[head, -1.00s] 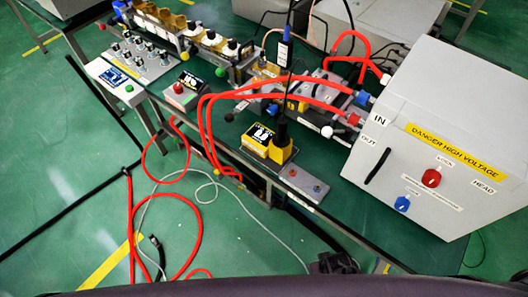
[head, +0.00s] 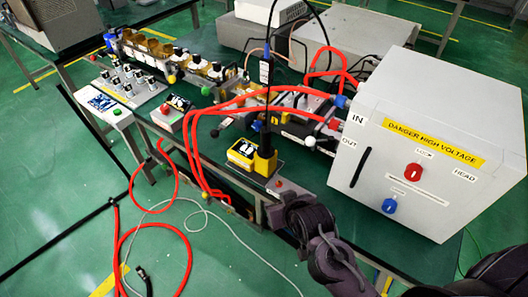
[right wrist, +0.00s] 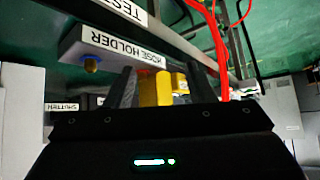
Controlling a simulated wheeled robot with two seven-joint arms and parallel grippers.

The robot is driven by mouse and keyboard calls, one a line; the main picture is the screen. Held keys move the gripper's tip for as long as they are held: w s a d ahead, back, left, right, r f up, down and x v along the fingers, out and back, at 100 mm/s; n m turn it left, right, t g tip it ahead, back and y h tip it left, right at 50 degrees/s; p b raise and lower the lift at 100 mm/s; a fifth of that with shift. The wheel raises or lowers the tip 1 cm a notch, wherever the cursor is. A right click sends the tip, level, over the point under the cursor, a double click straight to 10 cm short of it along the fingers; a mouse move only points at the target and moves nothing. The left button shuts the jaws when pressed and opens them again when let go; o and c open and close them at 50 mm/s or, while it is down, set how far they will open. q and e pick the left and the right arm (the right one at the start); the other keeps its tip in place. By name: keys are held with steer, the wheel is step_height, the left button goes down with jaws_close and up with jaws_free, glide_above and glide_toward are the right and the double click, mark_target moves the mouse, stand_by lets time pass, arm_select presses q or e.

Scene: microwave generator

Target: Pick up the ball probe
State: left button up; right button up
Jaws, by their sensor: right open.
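I cannot tell surely which thing is the ball probe. A thin dark upright probe (head: 266,110) with a blue-and-white label stands in a yellow holder (head: 265,162) on the green bench. A white ball knob (head: 310,141) and a dark ball-ended rod (head: 225,122) also show near the red hoses. My right gripper (head: 290,207) is at the bench's front edge, just below and right of the yellow holder. In the right wrist view the right gripper (right wrist: 160,75) is open, with a yellow block (right wrist: 155,88) seen between its fingers. My left gripper is not in view.
A large grey high-voltage box (head: 430,140) stands to the right. Red hoses (head: 192,140) loop over the bench's front edge. A grey block labelled HOSE HOLDER (right wrist: 125,50) lies close to the fingers. A yellow meter (head: 242,152) sits beside the probe holder.

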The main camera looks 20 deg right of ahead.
mark_target(267, 144)
steer(key=w+r+t+h, duration=0.1)
steer(key=w+r+t, duration=0.1)
steer(key=w+t, duration=0.1)
steer(key=w+r+m+t+h, duration=0.1)
steer(key=w+r+t, duration=0.1)
steer(key=w+t, duration=0.1)
steer(key=w+r+t+h, duration=0.1)
steer(key=w+r+t, duration=0.2)
steer(key=shift+w+m, duration=0.15)
steer(key=shift+m, duration=0.25)
steer(key=w, duration=0.2)
steer(key=w+p, duration=0.1)
steer(key=w, duration=0.1)
steer(key=w+d, duration=0.1)
steer(key=w, duration=0.1)
steer(key=shift+w+r+p, duration=0.1)
steer(key=shift+w+p, duration=0.1)
steer(key=shift+p, duration=0.2)
steer(key=shift+w, duration=0.45)
steer(key=shift+s, duration=0.1)
jaws_close()
